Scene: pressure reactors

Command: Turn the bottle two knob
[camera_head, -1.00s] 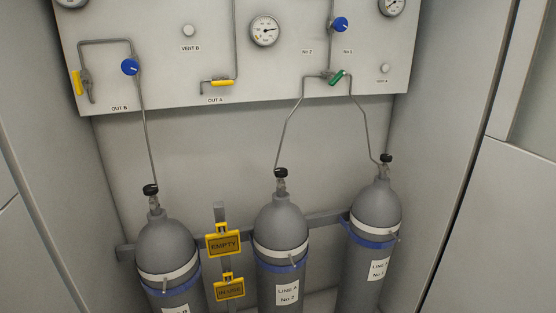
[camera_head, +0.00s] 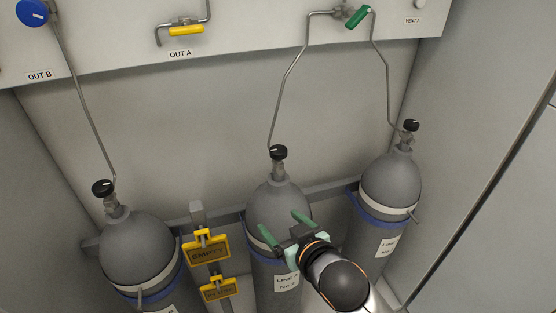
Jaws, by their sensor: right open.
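The middle gas bottle (camera_head: 270,196) is grey, upright, and carries a label (camera_head: 286,284) that seems to read "Line A No 2". Its black knob (camera_head: 278,152) with a white mark sits on top of its valve, with a thin pipe running up from it. My right gripper (camera_head: 286,227) has green fingertips and comes in from the bottom right. It is open and empty, in front of the bottle's body and below the knob in the picture, apart from the knob. It hides part of the bottle's strap. My left gripper is out of view.
A left bottle (camera_head: 135,245) and a right bottle (camera_head: 390,180) stand on either side, each with a black knob. Yellow signs (camera_head: 206,248) hang between the left and middle bottles. The panel above bears a green valve handle (camera_head: 358,17) and a yellow handle (camera_head: 186,30). Cabinet walls close both sides.

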